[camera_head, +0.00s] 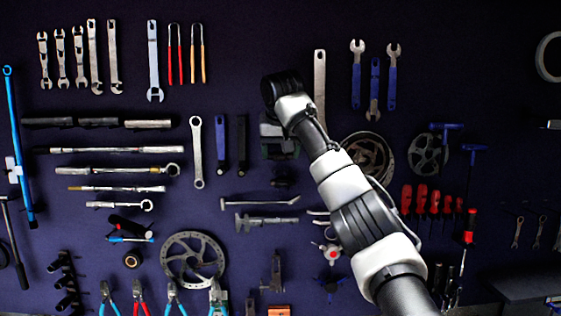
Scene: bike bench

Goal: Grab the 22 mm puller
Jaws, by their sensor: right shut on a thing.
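My right arm reaches in from the lower right, up to its wrist in front of the tool wall. My right gripper (281,166) seems to hang below the wrist, dark against the dark wall. It is shut on a small dark thing (283,182), which looks like the puller, but its shape and any size marking are too dim to read. I cannot tell whether it still touches the wall. My left gripper is out of view.
Tools hang all over the dark wall (230,60). Close by are a blue-handled tool (221,145), a ring wrench (196,152), a caliper-like tool (266,222) and a chainring (367,158) partly behind my arm. A brake disc (193,259) hangs lower left.

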